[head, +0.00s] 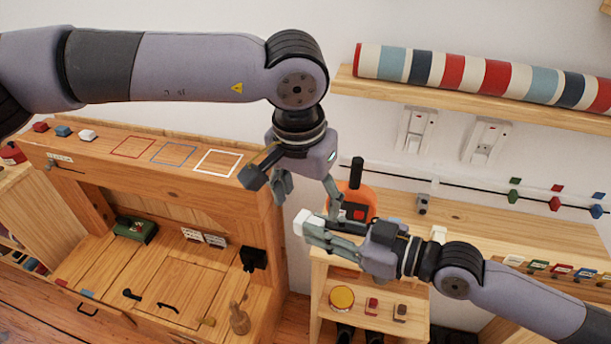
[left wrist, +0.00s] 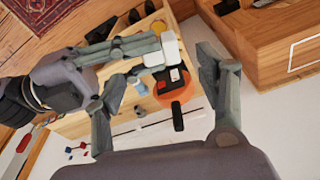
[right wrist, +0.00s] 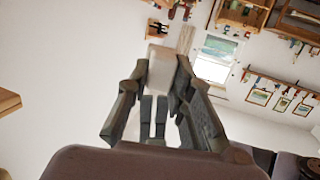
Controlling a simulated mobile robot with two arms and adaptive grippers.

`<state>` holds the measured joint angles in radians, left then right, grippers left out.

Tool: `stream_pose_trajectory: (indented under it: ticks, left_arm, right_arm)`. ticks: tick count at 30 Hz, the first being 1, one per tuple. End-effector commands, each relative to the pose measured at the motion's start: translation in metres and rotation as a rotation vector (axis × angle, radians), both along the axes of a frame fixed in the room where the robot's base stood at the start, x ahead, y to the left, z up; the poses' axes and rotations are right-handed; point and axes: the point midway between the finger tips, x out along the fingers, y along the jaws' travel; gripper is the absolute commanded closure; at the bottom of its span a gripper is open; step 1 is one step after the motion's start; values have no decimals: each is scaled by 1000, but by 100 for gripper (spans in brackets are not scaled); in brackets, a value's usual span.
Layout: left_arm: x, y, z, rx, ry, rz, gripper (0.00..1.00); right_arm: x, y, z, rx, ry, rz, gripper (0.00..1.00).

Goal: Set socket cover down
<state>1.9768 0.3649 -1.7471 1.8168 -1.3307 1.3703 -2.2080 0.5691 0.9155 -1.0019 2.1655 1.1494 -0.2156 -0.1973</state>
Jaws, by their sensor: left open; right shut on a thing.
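The socket cover (head: 301,221) is a small white block in the fingertips of my right gripper (head: 312,230). The right gripper is shut on it and holds it in the air, between the desk and the small cabinet. The cover also shows white in the left wrist view (left wrist: 170,46) and in the right wrist view (right wrist: 161,70), partly hidden by the fingers. My left gripper (head: 306,197) is open and empty, just above the right one and pointing down. Two white wall sockets (head: 416,130) (head: 487,140) are on the wall below the shelf.
The wooden desk (head: 105,148) at left has red, blue and white outlined squares (head: 217,163) on top, with small coloured blocks beside them. An orange round object (head: 362,197) stands behind my grippers. A wooden shelf (head: 440,98) carries a striped roll (head: 480,75).

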Motion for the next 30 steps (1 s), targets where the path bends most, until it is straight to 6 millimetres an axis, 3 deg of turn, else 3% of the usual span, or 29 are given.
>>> stream_pose_trajectory:
  ticks: [3,10,22,30]
  left_arm:
    - [3,-1,-23,2,2,1,35]
    - [7,-4,-49,-1,2,3,35]
    - [8,-4,-56,-2,0,3,35]
    - [8,-4,-55,-3,0,3,53]
  right_arm:
    - [0,0,0,0,0,0,100]
    - [0,0,0,0,0,0,100]
    - [0,0,0,0,0,0,100]
    - [0,0,0,0,0,0,100]
